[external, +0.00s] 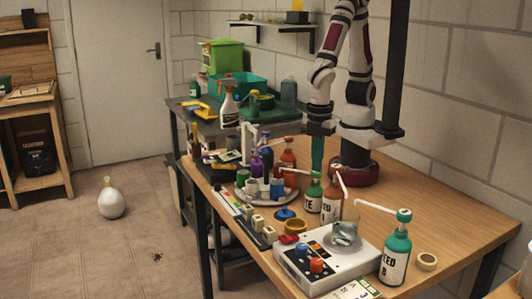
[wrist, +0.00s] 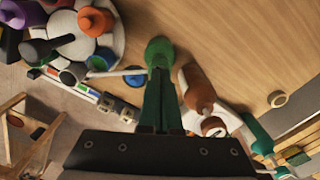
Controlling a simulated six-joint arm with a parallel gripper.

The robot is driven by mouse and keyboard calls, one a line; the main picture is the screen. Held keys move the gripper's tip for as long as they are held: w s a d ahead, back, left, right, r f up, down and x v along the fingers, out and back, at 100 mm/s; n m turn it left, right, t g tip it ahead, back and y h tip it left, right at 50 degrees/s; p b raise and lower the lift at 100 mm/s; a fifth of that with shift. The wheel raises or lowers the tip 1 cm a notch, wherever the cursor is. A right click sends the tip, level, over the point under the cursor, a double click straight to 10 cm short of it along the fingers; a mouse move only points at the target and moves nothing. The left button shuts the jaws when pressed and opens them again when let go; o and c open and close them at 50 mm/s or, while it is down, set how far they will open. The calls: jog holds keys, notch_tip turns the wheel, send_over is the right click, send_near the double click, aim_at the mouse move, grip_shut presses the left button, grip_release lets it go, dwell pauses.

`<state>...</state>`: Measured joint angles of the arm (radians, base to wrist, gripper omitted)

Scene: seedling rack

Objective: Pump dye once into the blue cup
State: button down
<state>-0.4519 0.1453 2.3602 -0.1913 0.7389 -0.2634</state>
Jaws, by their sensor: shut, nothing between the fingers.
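The blue cup (external: 277,190) stands at the near right edge of a round tray in the external view. A green-headed pump bottle (external: 313,193) stands to its right, and its white spout (external: 291,177) reaches left toward the cup. My gripper (external: 318,171) is shut and empty, its green fingers pointing down over this bottle. In the wrist view the shut fingers (wrist: 158,95) line up with the green pump head (wrist: 158,50). I cannot tell whether they touch it. The white spout (wrist: 121,72) runs left from the head toward the tray. Dye inside the cup cannot be seen.
An orange pump bottle (external: 331,203) stands close to the right of the green one. A teal pump bottle (external: 396,252) is farther right. The round tray (external: 243,196) holds several cups and bottles. A white device (external: 300,272) is in front. Bare tabletop (external: 455,215) lies at right.

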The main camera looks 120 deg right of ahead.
jog(key=shift+r, duration=1.35)
notch_tip(320, 180, up, 6)
dwell(0.4)
jog(key=s+d+r+m+y, duration=0.1)
jog(key=s+d+m, duration=0.7)
jog(key=s+m, duration=0.3)
jog(key=shift+m+y, duration=0.3)
jog(key=shift+y, duration=0.1)
